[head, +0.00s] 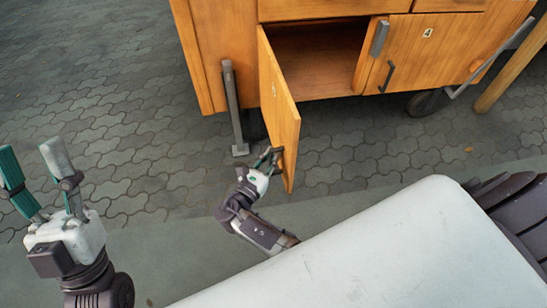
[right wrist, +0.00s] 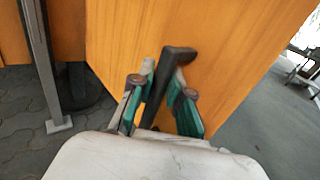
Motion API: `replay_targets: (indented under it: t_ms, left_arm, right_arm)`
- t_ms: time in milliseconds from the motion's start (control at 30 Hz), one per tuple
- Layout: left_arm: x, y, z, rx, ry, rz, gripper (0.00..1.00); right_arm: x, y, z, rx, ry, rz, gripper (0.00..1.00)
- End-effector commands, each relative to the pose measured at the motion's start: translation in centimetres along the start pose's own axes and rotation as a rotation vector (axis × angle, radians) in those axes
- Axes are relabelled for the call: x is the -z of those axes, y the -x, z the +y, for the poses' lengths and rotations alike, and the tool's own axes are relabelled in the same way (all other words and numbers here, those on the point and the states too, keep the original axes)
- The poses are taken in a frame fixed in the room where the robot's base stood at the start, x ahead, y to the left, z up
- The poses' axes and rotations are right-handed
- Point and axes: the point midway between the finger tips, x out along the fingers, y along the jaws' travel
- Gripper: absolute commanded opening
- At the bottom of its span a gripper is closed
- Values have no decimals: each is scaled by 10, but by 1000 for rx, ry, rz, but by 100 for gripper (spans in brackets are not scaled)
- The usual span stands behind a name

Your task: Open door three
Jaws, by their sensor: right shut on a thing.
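Door three (head: 280,110), an orange wooden panel with a small number plate, stands swung outward at the cabinet's left opening. Its number is too small to read surely. In the right wrist view the door (right wrist: 225,50) fills the upper middle, with a dark bar handle (right wrist: 181,53) on its face. My right gripper (head: 268,156) is shut on that handle near the door's lower edge; its two green-padded fingers (right wrist: 164,85) sit on either side of the bar. My left gripper (head: 30,158) is open and empty, raised at the left, far from the cabinet.
The compartment (head: 318,60) behind the door looks empty. Door four (head: 425,48), beside it, is closed, with a dark handle (head: 387,76). A grey metal leg (head: 233,110) stands left of the open door. A wheel (head: 428,102) is under the cabinet. Paved floor (head: 130,120) is clear at left.

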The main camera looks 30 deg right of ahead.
Motion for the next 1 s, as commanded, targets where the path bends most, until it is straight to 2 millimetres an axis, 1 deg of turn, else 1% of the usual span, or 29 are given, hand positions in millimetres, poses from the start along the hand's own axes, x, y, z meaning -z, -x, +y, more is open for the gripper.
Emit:
replay_targets:
  t_ms: [400, 433, 533, 567, 867, 1000]
  left_arm:
    - [0, 0, 0, 0, 1, 1, 50]
    - [0, 0, 0, 0, 1, 1, 50]
    - [0, 0, 0, 0, 2, 1, 50]
    - [0, 0, 0, 0, 2, 1, 50]
    - [-1, -1, 0, 0, 1, 2, 50]
    - [-1, -1, 0, 0, 1, 1, 50]
  right_arm:
    - [1, 0, 1, -5, 4, 4, 0]
    - [1, 0, 1, -5, 4, 4, 21]
    - [1, 0, 1, -5, 3, 3, 38]
    - [1, 0, 1, -4, 3, 3, 40]
    - [-1, -1, 1, -4, 1, 1, 40]
    - [-9, -1, 2, -4, -2, 0, 40]
